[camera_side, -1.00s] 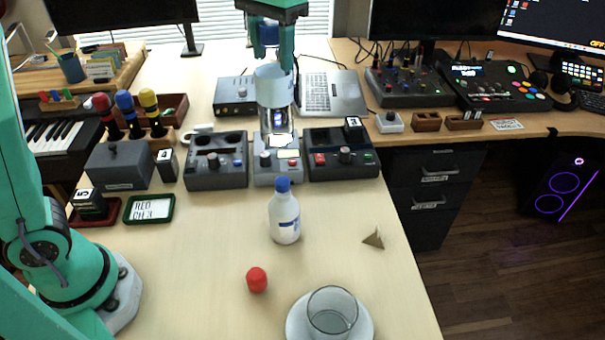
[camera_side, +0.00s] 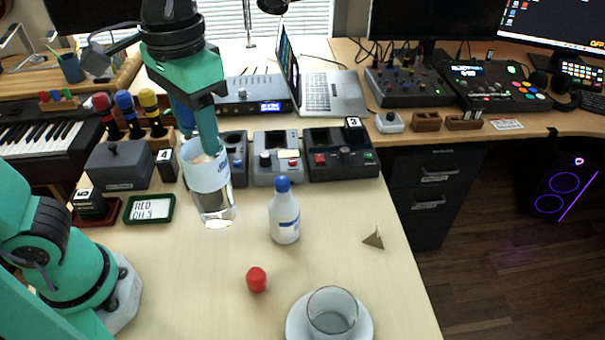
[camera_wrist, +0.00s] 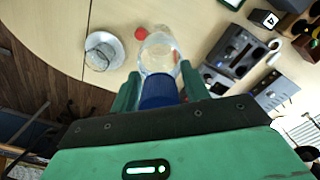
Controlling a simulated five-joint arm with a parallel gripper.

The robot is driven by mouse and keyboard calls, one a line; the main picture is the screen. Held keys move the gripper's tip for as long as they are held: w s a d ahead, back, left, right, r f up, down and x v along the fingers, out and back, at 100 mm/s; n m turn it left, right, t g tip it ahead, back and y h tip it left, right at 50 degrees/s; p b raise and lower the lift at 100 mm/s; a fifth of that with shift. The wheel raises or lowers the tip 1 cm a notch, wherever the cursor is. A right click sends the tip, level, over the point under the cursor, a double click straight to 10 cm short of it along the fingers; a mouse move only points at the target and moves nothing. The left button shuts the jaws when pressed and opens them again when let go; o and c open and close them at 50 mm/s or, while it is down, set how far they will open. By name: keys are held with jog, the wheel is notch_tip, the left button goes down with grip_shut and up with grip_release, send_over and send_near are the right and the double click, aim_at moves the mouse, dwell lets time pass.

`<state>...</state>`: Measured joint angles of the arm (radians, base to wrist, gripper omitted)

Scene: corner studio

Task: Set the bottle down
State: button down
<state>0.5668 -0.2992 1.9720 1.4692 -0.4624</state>
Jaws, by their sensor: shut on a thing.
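My gripper (camera_side: 205,148) is shut on a clear bottle (camera_side: 215,206) with a pale label and a blue cap. In the side view it hangs upright or nearly so, left of the white bottle; the gap below it is hard to judge. The wrist view shows the held bottle (camera_wrist: 160,50) between the fingers of my gripper (camera_wrist: 160,88), its blue cap nearest the camera. A second bottle (camera_side: 285,215), white with a blue cap, stands upright on the table (camera_side: 190,285), apart from my gripper.
A red object (camera_side: 257,280) lies in front of the white bottle. A glass (camera_side: 332,312) stands on a saucer (camera_side: 295,325) at the front. A small pyramid (camera_side: 374,238) sits at right. Grey devices (camera_side: 340,160) line the back. Bare table lies front left.

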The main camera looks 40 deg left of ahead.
aim_at(199, 158)
jog(key=shift+s+f, duration=0.1)
jog(key=shift+s, duration=0.25)
jog(key=shift+f, duration=2.55)
jog(key=shift+a, duration=0.1)
jog(key=w+a+f, duration=0.7)
jog(key=a, duration=0.1)
jog(key=shift+w+a, duration=0.3)
jog(key=shift+w, duration=0.1)
jog(key=shift+f, duration=2.1)
